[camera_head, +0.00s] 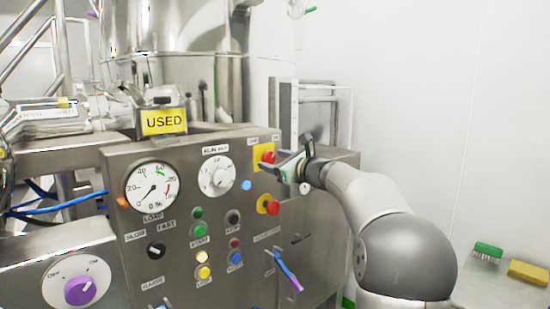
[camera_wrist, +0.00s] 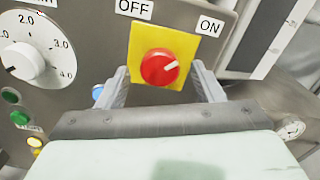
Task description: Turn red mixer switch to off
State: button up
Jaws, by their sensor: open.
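The red mixer switch (camera_wrist: 159,67) is a round red knob on a yellow square plate (camera_wrist: 182,40), with OFF and ON labels above it. Its pale pointer mark is turned toward the ON side. In the head view the red knob (camera_head: 268,157) shows at the upper right of the steel control panel, partly hidden by my gripper (camera_head: 270,170). In the wrist view my gripper (camera_wrist: 158,88) is open, one finger to each side of the knob's lower part. I cannot tell whether the fingers touch the knob.
A second red knob on a yellow base (camera_head: 269,205) sits just below. Dials, several coloured buttons and a blue-purple lever (camera_head: 287,271) share the panel. A purple OFF/ON knob (camera_head: 79,290) is at lower left. A yellow USED sign (camera_head: 164,122) stands above. The white wall is at right.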

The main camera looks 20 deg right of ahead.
jog(key=shift+w, duration=0.25)
jog(key=c, duration=1)
jog(key=shift+o, duration=0.2)
